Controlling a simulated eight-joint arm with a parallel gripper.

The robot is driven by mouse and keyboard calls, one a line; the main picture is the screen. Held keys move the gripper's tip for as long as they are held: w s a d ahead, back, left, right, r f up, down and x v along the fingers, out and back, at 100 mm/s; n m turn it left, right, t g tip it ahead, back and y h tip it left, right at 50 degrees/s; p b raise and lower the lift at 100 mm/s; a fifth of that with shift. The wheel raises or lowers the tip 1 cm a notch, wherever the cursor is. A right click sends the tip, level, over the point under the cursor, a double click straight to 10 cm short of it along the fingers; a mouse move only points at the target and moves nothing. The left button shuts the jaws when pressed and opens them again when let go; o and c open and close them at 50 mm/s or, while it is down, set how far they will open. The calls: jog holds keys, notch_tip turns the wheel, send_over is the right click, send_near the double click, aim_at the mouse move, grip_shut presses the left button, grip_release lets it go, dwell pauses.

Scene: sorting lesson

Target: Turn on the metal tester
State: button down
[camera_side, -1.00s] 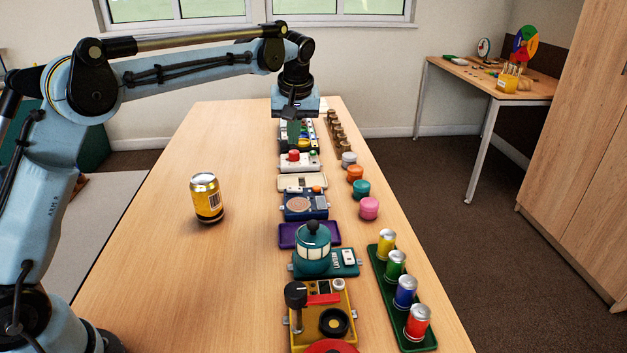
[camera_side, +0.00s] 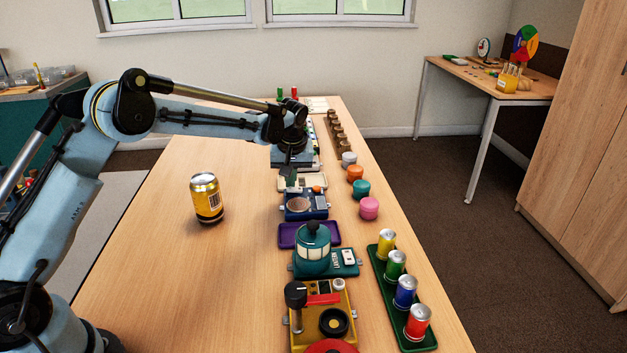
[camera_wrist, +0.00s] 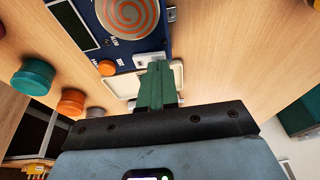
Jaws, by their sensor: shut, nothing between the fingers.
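The blue device with a round coil disc, which looks like the metal tester (camera_side: 305,209), stands in the row in the middle of the table. In the wrist view the tester (camera_wrist: 168,42) shows its orange-and-grey spiral disc (camera_wrist: 126,14), a dark screen, an orange button (camera_wrist: 107,67) and a small white switch (camera_wrist: 149,58). My gripper (camera_side: 291,183) is low over the tester's far edge, beside the cream tray (camera_side: 288,176). In the wrist view its green fingers (camera_wrist: 158,68) are shut and empty, their tips close to the white switch. I cannot tell whether they touch it.
A purple tray (camera_side: 287,236), a teal device (camera_side: 344,264) and a yellow device (camera_side: 303,340) stand nearer the camera. Coloured knobs (camera_side: 369,208) and a green tray (camera_side: 431,344) of small cans line the right. A yellow can (camera_side: 207,198) stands alone on the left, with free table around it.

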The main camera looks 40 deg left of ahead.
jog(key=shift+f, duration=0.2)
jog(key=shift+s+a+f+t+h, duration=0.15)
jog(key=shift+a+f+t+h, duration=0.05)
jog(key=shift+f+t+h, duration=0.1)
jog(key=shift+d, duration=0.1)
dwell(0.3)
